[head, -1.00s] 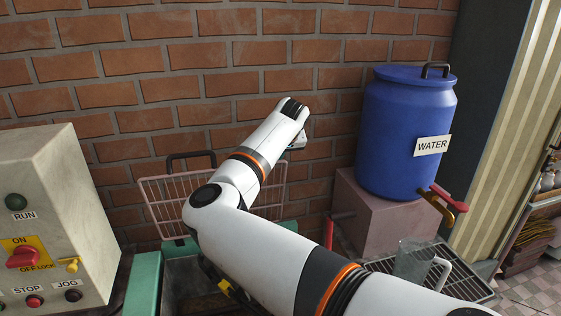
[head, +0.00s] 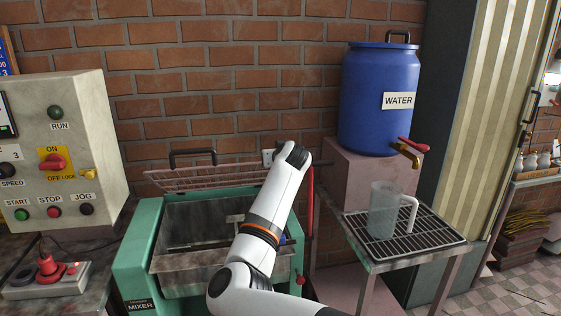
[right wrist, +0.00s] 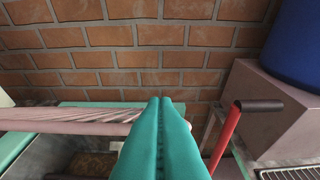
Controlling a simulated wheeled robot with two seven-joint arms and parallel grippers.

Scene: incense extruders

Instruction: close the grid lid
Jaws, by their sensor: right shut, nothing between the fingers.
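The grid lid (head: 205,180) is a pale pink wire grid on the green mixer (head: 133,262). In the head view it looks steeply foreshortened, tilted above the back of the open metal trough (head: 200,215), with a black handle (head: 192,152) behind it. In the right wrist view a pink bar of the lid (right wrist: 65,122) runs up to the left side of my fingers; I cannot tell if they touch. My right gripper (right wrist: 166,100) has its teal fingers shut and empty. In the head view my right arm hides it and part of the trough. My left gripper is out of view.
A red lever (head: 310,205) with a black grip (right wrist: 259,105) stands right of my fingers. Further right are a blue water barrel (head: 375,110) and a clear jug (head: 382,212) on a rack (head: 430,245). A control box (head: 65,140) stands left, a brick wall behind.

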